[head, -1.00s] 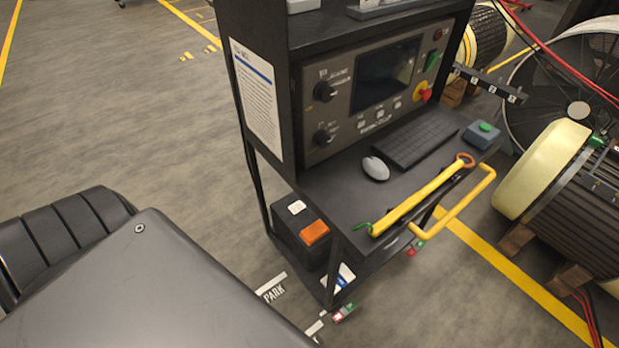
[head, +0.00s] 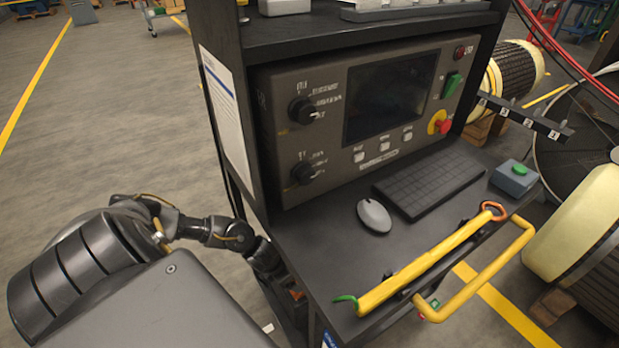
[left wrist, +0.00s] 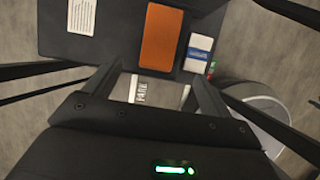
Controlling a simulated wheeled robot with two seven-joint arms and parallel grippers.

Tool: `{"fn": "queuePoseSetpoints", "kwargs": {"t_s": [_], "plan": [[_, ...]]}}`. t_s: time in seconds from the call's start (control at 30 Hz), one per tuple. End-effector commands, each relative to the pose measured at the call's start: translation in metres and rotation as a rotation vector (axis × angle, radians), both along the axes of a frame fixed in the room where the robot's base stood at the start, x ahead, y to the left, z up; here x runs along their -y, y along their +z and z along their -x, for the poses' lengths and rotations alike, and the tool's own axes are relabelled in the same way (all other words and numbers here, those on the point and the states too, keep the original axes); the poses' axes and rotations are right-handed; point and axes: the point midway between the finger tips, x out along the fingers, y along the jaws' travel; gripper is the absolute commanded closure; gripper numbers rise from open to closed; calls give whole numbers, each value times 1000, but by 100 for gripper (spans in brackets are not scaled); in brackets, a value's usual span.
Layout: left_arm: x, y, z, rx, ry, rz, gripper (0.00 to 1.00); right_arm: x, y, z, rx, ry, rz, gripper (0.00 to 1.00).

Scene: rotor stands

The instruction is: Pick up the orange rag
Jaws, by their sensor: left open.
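The orange rag (left wrist: 160,38) lies flat, folded into a rectangle, on a dark box top (left wrist: 80,50) in the left wrist view. In the head view only a small orange sliver of it (head: 297,295) shows below the cart's worktop, beside my left arm. My left gripper (left wrist: 158,75) is open and empty, with its two fingers spread just short of the rag's near edge. I cannot tell its height above the rag. In the head view the gripper is mostly hidden by the worktop edge. My right gripper is in neither view.
A white and blue packet (left wrist: 199,50) lies right of the rag, and a white label (left wrist: 81,16) is to its left. The black cart's worktop (head: 330,270) overhangs, carrying a mouse (head: 374,215), keyboard (head: 430,183) and yellow bar (head: 425,265). Open floor (head: 120,110) lies left of the cart.

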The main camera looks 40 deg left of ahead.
Motion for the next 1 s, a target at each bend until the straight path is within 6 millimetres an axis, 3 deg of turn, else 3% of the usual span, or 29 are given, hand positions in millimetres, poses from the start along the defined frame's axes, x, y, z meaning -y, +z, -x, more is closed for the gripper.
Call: {"fn": "queuePoseSetpoints", "kwargs": {"t_s": [0.37, 0.67, 1.0], "plan": [[6, -44, -18, 0, 5, 4, 16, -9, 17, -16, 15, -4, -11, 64], [7, -54, -23, 0, 4, 3, 16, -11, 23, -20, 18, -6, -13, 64], [11, -94, -45, 1, 7, 4, 16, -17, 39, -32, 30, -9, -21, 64]]}}
